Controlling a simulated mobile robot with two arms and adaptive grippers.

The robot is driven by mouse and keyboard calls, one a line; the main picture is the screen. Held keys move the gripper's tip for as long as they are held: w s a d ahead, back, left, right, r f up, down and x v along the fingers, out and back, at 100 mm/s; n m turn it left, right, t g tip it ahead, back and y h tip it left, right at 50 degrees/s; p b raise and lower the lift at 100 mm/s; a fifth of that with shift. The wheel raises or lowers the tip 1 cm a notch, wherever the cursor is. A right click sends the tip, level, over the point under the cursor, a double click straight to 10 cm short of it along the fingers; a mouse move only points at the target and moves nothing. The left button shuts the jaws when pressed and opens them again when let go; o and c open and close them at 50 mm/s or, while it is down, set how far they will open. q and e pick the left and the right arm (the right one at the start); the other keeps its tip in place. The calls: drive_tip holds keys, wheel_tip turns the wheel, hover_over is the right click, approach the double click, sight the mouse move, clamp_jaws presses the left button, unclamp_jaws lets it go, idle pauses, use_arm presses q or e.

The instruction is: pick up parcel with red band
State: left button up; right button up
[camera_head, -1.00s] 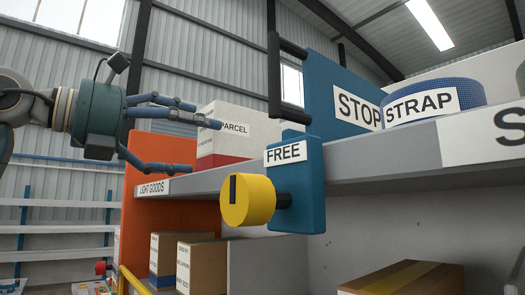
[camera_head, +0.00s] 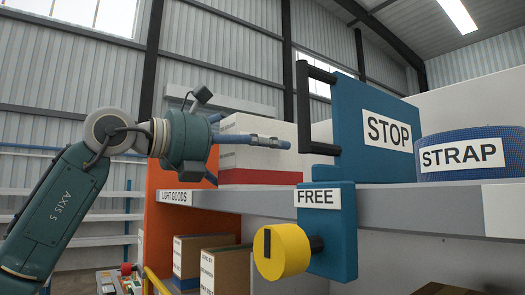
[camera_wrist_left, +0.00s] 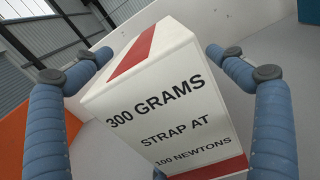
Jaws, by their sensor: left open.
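The parcel (camera_head: 258,135) is a white box with a red band along its lower part. It sits on the grey shelf in the head view, partly hidden by my left gripper (camera_head: 250,158). In the left wrist view the parcel (camera_wrist_left: 172,105) shows a face reading "300 GRAMS", "STRAP AT 100 NEWTONS", with red strips at top and bottom. My left gripper's blue fingers are open, on either side of the parcel in the wrist view. I cannot tell whether they touch it. My right gripper is not in view.
A blue "STOP" panel (camera_head: 372,100) with a black handle stands right of the parcel. A blue "FREE" block (camera_head: 335,255) with a yellow knob (camera_head: 282,252) hangs at the shelf edge (camera_head: 415,203). A blue strap roll (camera_head: 468,172) lies further right. Brown boxes (camera_head: 228,270) sit below.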

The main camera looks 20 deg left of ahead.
use_arm(q)
drive_tip(key=c, duration=1.5)
drive_tip(key=shift+c, duration=0.2)
